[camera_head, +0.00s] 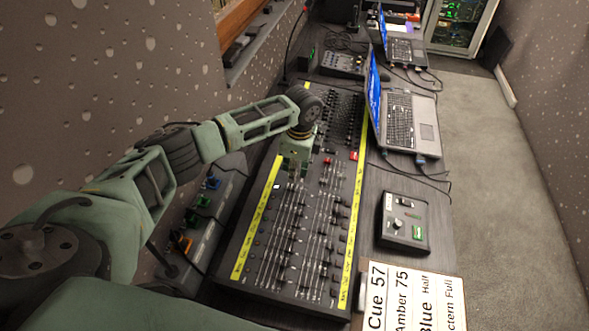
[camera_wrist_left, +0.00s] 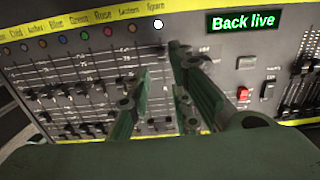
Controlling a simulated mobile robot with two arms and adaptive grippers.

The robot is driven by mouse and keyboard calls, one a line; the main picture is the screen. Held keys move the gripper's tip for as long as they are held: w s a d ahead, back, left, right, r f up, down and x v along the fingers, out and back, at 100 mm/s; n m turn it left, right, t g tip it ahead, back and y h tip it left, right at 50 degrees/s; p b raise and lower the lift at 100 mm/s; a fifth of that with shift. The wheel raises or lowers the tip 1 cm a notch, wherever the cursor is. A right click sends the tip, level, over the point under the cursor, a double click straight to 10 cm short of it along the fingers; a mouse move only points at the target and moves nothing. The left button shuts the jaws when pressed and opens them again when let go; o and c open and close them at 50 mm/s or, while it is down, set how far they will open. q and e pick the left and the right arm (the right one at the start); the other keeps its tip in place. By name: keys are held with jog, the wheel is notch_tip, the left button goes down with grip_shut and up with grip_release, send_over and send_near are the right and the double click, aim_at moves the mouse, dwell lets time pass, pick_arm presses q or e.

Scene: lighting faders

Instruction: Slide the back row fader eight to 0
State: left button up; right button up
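The lighting console (camera_head: 262,215) is a long dark desk with rows of fader slots and yellow label strips. My left gripper (camera_head: 297,172) is low over its middle, beside the near bank of faders. In the left wrist view the left gripper (camera_wrist_left: 163,88) points at the panel, its fingers apart with panel showing between them. Several dark fader knobs (camera_wrist_left: 97,87) show left of the fingers, at differing heights in their slots. Fader eight cannot be made out for certain; the fingers cover part of the panel there. My right gripper is not in view.
A "Back live" sign (camera_wrist_left: 243,22) and a red button (camera_wrist_left: 243,94) lie right of the fingers. A yellow strip (camera_wrist_left: 90,17) carries colour names. Laptops (camera_head: 398,118) and a small control box (camera_head: 404,222) stand right of the console. A wall (camera_head: 90,80) borders the left.

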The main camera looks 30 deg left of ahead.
aim_at(292, 187)
pick_arm(q)
jog(key=f, duration=0.1)
jog(key=f+b, duration=0.2)
jog(key=shift+w+a+f, duration=0.1)
jog(key=shift+w+a, duration=0.15)
jog(key=shift+s+f+b, duration=0.25)
jog(key=shift+f+b, duration=0.35)
jog(key=shift+f, duration=0.45)
jog(key=shift+w+a+f, duration=0.1)
jog(key=shift+f, duration=0.65)
jog(key=shift+c, duration=0.2)
jog(key=shift+r, duration=0.1)
grip_shut()
jog(key=shift+w+r, duration=0.15)
jog(key=shift+r, duration=0.05)
